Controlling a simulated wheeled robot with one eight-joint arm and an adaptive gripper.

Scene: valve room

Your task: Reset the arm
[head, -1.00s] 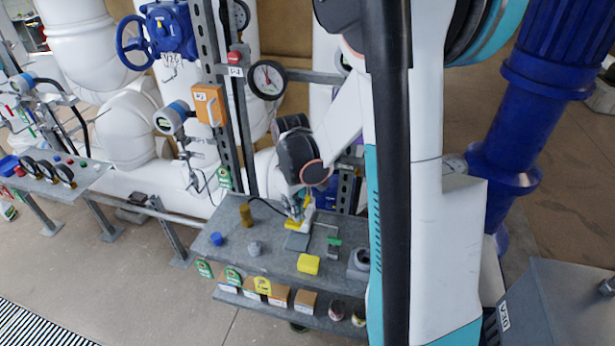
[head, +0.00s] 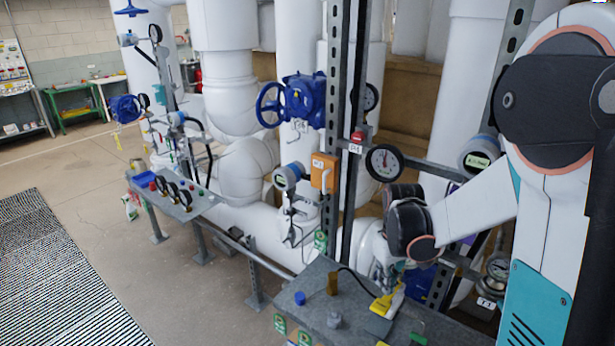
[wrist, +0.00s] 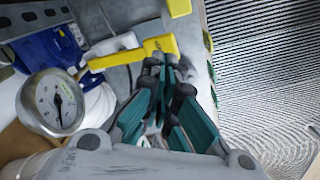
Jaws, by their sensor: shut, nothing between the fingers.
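My arm reaches from the right, bent down to the bench.
Behind stand white pipes, an orange box (head: 323,172) and a pressure gauge (head: 384,163). Another gauge (wrist: 54,103) is near the fingers. Open floor lies left.

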